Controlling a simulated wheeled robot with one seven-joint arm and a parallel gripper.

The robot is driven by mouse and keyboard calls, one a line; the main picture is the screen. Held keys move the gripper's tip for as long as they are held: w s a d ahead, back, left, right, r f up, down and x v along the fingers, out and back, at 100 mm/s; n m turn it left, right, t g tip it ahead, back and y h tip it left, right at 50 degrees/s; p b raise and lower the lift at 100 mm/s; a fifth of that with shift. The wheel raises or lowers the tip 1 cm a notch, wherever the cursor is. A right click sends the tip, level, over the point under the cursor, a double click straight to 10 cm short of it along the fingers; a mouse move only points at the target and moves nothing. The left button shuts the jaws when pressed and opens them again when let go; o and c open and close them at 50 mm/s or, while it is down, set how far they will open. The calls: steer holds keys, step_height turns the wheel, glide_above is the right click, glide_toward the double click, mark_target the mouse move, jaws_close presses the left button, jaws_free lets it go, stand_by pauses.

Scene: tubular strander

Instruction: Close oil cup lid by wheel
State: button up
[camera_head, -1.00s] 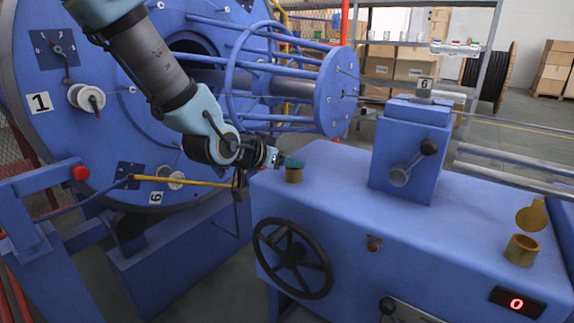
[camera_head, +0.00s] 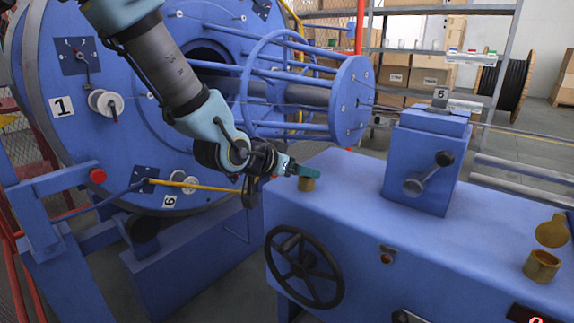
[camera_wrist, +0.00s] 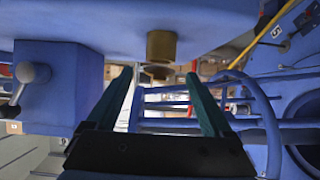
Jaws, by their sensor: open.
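The brass oil cup (camera_head: 306,184) near the wheel stands on the blue cabinet top, close to its left edge. In the wrist view, which is upside down, the cup (camera_wrist: 161,46) shows beyond my fingertips. Its small round lid (camera_wrist: 158,72) shows apart from the cup's rim, so it looks raised. My gripper (camera_head: 306,171) has teal fingers at the cup's top in the head view and hides the lid there. In the wrist view my gripper (camera_wrist: 159,78) is open, with the lid seen between the fingertips. I cannot tell whether they touch it.
The black handwheel (camera_head: 303,267) is on the cabinet front below the cup. A blue block with a lever (camera_head: 425,170) stands to the right. A second oil cup (camera_head: 541,266) with its lid up is at far right. The blue cage disc (camera_head: 352,100) is behind my gripper.

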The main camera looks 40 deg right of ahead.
steer(key=v, duration=0.9)
steer(key=shift+a+r+p, duration=0.2)
steer(key=shift+a+p, duration=0.1)
steer(key=shift+a, duration=0.05)
steer(key=shift+s+f, duration=0.1)
